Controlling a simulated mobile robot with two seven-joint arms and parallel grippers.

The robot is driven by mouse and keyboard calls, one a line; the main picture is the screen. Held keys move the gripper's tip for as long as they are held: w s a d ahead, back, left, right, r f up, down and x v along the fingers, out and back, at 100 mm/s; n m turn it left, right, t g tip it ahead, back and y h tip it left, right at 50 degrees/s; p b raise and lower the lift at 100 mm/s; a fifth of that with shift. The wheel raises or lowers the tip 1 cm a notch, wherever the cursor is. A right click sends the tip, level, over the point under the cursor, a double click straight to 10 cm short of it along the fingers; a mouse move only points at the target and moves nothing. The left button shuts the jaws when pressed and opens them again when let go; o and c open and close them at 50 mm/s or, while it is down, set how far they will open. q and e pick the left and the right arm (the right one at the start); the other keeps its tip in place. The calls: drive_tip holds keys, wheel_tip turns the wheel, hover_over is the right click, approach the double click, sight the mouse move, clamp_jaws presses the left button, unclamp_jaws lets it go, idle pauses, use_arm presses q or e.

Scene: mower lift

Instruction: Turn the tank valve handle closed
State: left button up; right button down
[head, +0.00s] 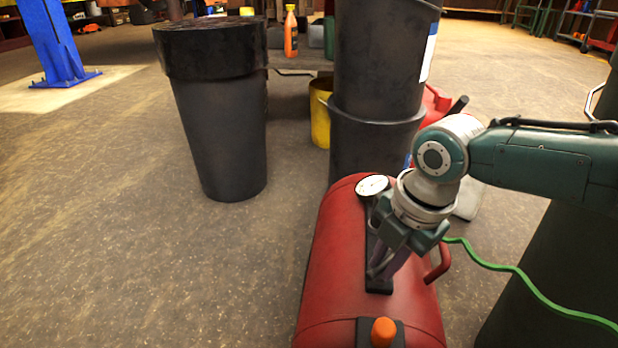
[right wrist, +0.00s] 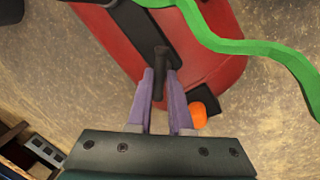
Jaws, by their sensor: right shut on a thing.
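The red tank (head: 335,255) lies in the lower middle of the head view, with a white round gauge (head: 373,186) and a dark strip on top. My right gripper (head: 376,272) reaches down over this strip from the right. In the right wrist view its two purple fingers (right wrist: 160,85) are shut on the dark valve handle (right wrist: 160,60), which sits between their tips. The handle is mostly hidden by the gripper in the head view. An orange knob (head: 383,331) stands at the tank's near end and also shows in the right wrist view (right wrist: 199,115). My left gripper is not in view.
A green hose (head: 530,284) runs to the right from near my right gripper. A tall black bin (head: 215,120) and stacked dark bins (head: 375,80) stand behind the tank. A yellow bucket (head: 321,112) is between them. The floor left of the tank is clear.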

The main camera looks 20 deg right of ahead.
drive_tip(key=m+p, duration=0.2)
drive_tip(key=m, duration=0.2)
drive_tip(key=shift+a+r+m+h, duration=0.1)
drive_tip(key=shift+m+h, duration=0.2)
drive_tip(key=shift+h, duration=0.1)
drive_tip(key=m+p, duration=0.1)
drive_tip(key=m, duration=0.2)
drive_tip(key=shift+w+h, duration=0.1)
drive_tip(key=shift+h, duration=0.2)
drive_tip(key=shift+m, duration=1)
drive_tip(key=c, duration=0.8)
unclamp_jaws()
drive_tip(key=shift+c, duration=0.2)
